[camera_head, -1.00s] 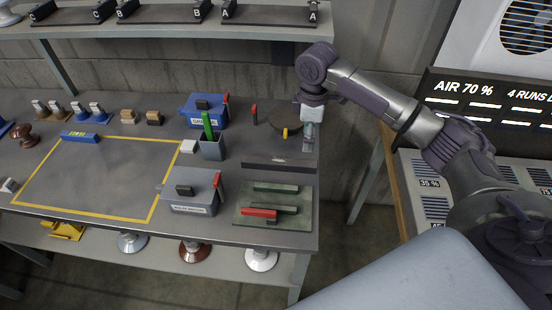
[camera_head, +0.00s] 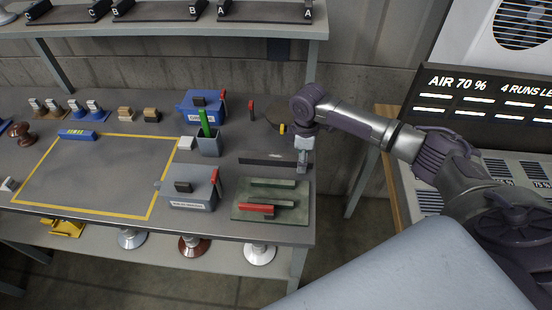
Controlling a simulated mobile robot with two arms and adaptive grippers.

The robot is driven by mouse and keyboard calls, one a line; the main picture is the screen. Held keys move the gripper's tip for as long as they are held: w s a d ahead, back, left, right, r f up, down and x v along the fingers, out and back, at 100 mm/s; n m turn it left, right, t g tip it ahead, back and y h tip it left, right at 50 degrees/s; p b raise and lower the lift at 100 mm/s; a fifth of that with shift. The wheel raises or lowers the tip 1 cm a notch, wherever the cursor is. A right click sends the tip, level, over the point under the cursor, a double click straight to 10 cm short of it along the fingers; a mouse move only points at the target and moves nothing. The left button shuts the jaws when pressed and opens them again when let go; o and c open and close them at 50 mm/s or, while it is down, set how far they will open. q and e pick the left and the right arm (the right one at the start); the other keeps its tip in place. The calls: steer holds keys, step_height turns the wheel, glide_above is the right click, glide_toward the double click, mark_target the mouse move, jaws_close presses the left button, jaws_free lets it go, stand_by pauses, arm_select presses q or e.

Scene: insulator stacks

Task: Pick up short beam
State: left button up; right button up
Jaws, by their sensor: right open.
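No label marks which bar is the short beam. A green mat (camera_head: 240,213) at the front right of the bench holds dark green bars, one at its back (camera_head: 272,184) and one further forward (camera_head: 275,204), and a red-ended piece (camera_head: 256,210). A dark flat bar (camera_head: 262,159) lies behind the mat. My right gripper (camera_head: 303,172) points down at the bench's right edge, by the right end of the dark bar and behind the mat's right corner. It is open, its fingers small in view. I cannot tell whether it touches anything. My left gripper is out of view.
A grey box (camera_head: 190,199) with a red handle stands left of the mat. A blue box (camera_head: 202,107) and a grey cup (camera_head: 210,146) stand behind it. A yellow-outlined area (camera_head: 95,175) is mostly clear, with a blue block (camera_head: 77,135) at its back edge.

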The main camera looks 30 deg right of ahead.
steer(key=c, duration=1.1)
jaws_close()
steer(key=shift+r, duration=0.1)
